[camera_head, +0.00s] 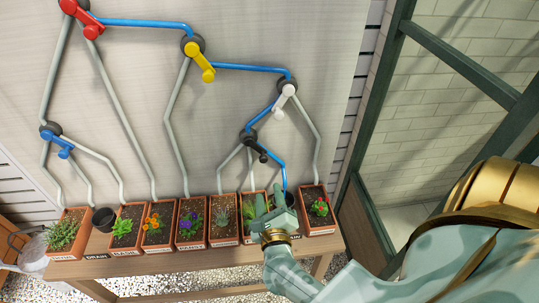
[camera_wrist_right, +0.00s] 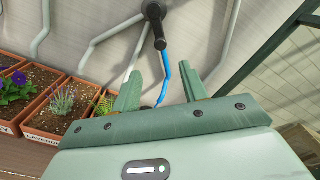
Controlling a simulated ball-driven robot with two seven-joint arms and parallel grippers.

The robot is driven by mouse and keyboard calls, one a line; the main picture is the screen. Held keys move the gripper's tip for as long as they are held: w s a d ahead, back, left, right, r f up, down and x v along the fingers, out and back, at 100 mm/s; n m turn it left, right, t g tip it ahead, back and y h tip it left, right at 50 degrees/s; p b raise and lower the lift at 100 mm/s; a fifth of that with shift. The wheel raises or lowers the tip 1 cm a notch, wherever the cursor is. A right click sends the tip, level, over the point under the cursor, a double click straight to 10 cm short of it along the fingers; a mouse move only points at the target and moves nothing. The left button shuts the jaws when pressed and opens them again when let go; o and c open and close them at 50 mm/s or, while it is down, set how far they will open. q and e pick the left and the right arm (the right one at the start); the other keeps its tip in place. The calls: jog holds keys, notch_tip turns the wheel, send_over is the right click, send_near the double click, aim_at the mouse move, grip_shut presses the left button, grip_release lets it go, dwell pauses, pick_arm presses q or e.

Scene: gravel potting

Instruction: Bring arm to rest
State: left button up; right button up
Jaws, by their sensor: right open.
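My right gripper (camera_head: 270,201) is in front of the plants toward the right end of the wooden table. Its jaws are open with nothing between them, as the right wrist view (camera_wrist_right: 162,80) also shows. My right arm (camera_head: 400,275) comes in from the lower right. The gripper partly covers a terracotta planter with a green plant (camera_head: 248,208). A dark pot (camera_head: 290,198) stands just beyond the gripper, under the end of the blue pipe. My left gripper is not in view.
Several planters line the table (camera_head: 160,262). Another dark pot (camera_head: 103,219) stands near the left end. Pipes on the wall carry red (camera_head: 80,15), yellow (camera_head: 203,66), white (camera_head: 286,92), black (camera_head: 254,145) and blue (camera_head: 58,145) valve handles. A green frame (camera_head: 455,60) stands at right.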

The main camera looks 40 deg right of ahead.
jog(key=shift+s+a, duration=0.15)
jog(key=shift+s, duration=0.05)
dwell(0.5)
jog(key=s+a+f+n+g+y, duration=0.1)
jog(key=s+a+f+n+y, duration=0.15)
jog(key=f+n, duration=0.5)
jog(key=s+a+f+n+g+y, duration=0.15)
jog(key=a+f+n+y, duration=0.25)
jog(key=f+n, duration=0.4)
jog(key=s+a+f+n+g+y, duration=0.1)
jog(key=s+a+f+n+y, duration=0.25)
jog(key=f+n, duration=0.45)
jog(key=s+f+n+g, duration=0.5)
jog(key=s+f+n, duration=0.4)
jog(key=s, duration=0.2)
jog(key=s+d+f+n+g, duration=0.2)
jog(key=s+d+f+g, duration=0.1)
jog(key=s, duration=0.7)
jog(key=s+d+f+n+g, duration=0.3)
jog(key=s+f, duration=0.1)
jog(key=s, duration=0.7)
jog(key=shift+d+n+h, duration=0.2)
jog(key=shift+n+h, duration=0.15)
jog(key=shift+h, duration=0.05)
